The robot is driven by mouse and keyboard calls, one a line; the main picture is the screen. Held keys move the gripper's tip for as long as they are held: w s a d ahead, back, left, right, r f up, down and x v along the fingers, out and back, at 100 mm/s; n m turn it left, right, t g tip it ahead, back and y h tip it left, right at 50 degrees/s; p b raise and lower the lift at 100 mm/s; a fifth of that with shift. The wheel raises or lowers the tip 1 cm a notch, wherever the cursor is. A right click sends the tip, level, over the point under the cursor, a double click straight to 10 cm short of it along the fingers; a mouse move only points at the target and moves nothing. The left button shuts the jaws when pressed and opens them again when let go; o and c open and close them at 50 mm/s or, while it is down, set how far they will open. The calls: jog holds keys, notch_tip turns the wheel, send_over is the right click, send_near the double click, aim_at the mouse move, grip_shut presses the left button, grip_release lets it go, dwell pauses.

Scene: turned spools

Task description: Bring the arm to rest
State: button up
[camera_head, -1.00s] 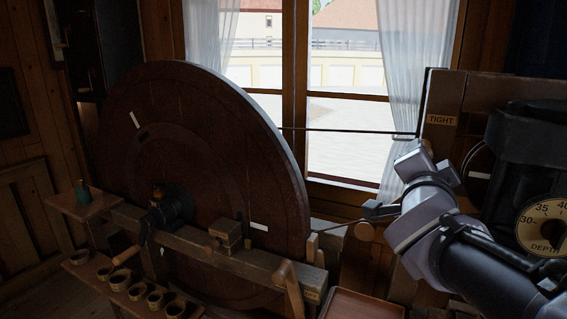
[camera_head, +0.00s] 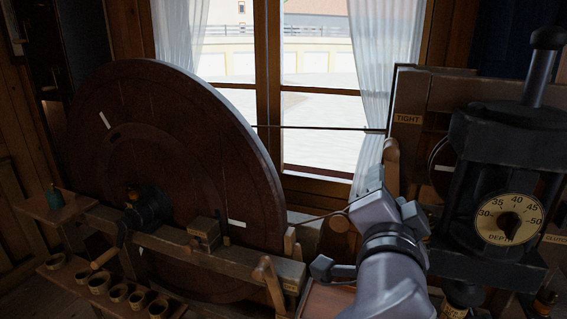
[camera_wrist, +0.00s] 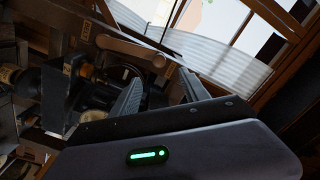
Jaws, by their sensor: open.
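My gripper (camera_wrist: 161,75) shows in the wrist view with its two dark fingers spread apart and nothing between them. Its body with a green light fills the bottom of that view. In the head view my arm (camera_head: 390,285) rises from the bottom edge, right of centre, in front of the bench and left of the depth dial. The fingertips cannot be made out there.
A large dark wheel (camera_head: 180,180) fills the left, with a cord running to the post marked TIGHT (camera_head: 407,119). A black machine with a depth dial (camera_head: 508,219) stands close on the right. Small cups (camera_head: 118,293) line a shelf at lower left. A window (camera_head: 320,130) is behind.

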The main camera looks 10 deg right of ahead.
jog(key=a+f+n+g+y+b, duration=0.2)
jog(key=a+f+n+y+b, duration=0.2)
jog(key=a+f+n+y, duration=0.8)
jog(key=s+a+f+g+b, duration=0.1)
jog(key=s+a+f+g, duration=0.1)
jog(key=s+f, duration=0.4)
jog(key=s+a+f+g+b, duration=0.1)
jog(key=s+a+f+g, duration=0.1)
jog(key=s+f+g, duration=0.3)
notch_tip(320, 180, down, 3)
jog(key=shift+s+a+f, duration=0.2)
jog(key=shift+s+a, duration=0.05)
jog(key=shift+s, duration=0.45)
dwell(0.3)
